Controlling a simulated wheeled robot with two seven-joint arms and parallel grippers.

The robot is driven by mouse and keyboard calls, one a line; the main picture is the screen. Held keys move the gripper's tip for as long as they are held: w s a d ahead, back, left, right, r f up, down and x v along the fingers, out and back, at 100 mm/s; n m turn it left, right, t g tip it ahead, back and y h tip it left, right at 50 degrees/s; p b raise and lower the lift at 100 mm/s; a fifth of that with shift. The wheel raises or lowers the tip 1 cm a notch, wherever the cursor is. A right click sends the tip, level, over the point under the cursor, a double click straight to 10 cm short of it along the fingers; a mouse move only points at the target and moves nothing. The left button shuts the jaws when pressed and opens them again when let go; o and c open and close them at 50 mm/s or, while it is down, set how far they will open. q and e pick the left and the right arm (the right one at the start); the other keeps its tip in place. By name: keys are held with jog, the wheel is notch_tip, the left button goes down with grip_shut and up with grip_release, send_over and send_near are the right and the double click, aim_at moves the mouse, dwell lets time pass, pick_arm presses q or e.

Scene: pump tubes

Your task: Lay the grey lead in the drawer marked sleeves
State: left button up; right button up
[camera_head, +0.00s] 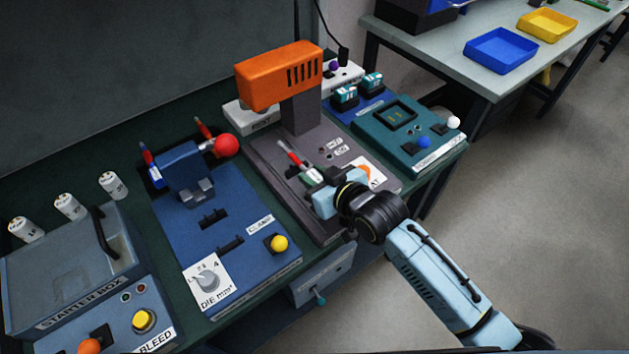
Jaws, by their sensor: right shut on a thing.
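My right gripper (318,180) is shut at the front of the dark heat station, below the orange hood. It holds a slim piece, which I take to be the grey lead (305,170). A red part (293,154) shows just beyond the fingertips; the gripper hides much of the rest. A grey drawer front (326,276) with a teal handle (319,297) sits under the bench's front edge. It looks shut, and I cannot read its marking. My left gripper is not in view.
The orange hood (279,75) stands just behind my right gripper. A blue crimp station (225,235) with a red ball-ended lever (226,146) is to the left. A teal panel (400,130) is to the right. The starter box (75,265) fills the left front.

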jog(key=shift+f, duration=0.7)
jog(key=shift+f, duration=0.15)
jog(key=o, duration=1)
jog(key=shift+f, duration=0.1)
